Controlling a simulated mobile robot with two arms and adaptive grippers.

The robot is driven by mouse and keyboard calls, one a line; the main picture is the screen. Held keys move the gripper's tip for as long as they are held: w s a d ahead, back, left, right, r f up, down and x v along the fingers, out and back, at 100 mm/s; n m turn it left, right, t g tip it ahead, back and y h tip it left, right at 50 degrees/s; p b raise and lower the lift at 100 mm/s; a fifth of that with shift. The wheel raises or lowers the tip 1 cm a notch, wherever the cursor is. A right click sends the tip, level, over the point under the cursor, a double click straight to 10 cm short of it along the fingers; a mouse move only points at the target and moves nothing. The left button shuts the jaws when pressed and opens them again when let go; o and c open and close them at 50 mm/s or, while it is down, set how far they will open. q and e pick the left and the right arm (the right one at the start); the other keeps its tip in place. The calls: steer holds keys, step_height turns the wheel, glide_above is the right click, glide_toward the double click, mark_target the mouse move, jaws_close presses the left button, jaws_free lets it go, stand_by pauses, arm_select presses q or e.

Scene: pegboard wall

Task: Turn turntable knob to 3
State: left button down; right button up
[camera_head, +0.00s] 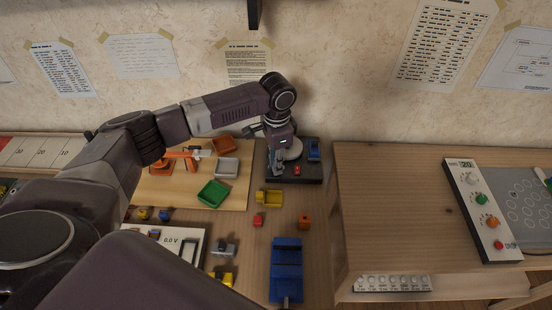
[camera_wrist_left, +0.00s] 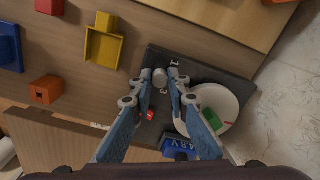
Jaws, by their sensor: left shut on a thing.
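The turntable is a dark square base (camera_head: 310,170) with a white round plate (camera_head: 294,152). In the left wrist view the base (camera_wrist_left: 200,68) and the white plate (camera_wrist_left: 229,104) lie at an angle, with a green piece (camera_wrist_left: 208,121) on the plate. The grey knob (camera_wrist_left: 160,77) sits between the markings 1 and 3. My left gripper (camera_head: 277,170) points down at the base's left side. In the left wrist view its fingertips (camera_wrist_left: 160,73) are on either side of the knob, shut on it. The knob's pointer cannot be made out. My right gripper is not in view.
A red button (camera_wrist_left: 150,115) and a blue display (camera_wrist_left: 180,147) are on the base close to the fingers. A raised wooden bench (camera_head: 400,200) stands to the right.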

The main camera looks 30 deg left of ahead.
arm_select(q)
steer(key=m+p, duration=0.2)
steer(key=shift+r+m+p, duration=0.3)
steer(key=shift+m+p, duration=0.05)
steer(key=shift+m, duration=0.05)
steer(key=shift+m+p, duration=0.6)
steer(key=shift+m, duration=0.3)
steer(key=m+p, duration=0.2)
steer(key=m, duration=0.2)
steer(key=shift+f+m, duration=0.15)
steer(key=shift+m, duration=0.15)
steer(key=m, duration=0.2)
steer(key=shift+m, duration=0.3)
steer(key=m, duration=0.3)
steer(key=shift+m+p, duration=0.35)
steer(key=shift+m, duration=0.05)
steer(key=m, duration=0.5)
steer(key=shift+m, duration=0.7)
steer(key=c, duration=1.8)
jaws_free()
steer(key=shift+f, duration=0.1)
steer(key=shift+c, duration=0.2)
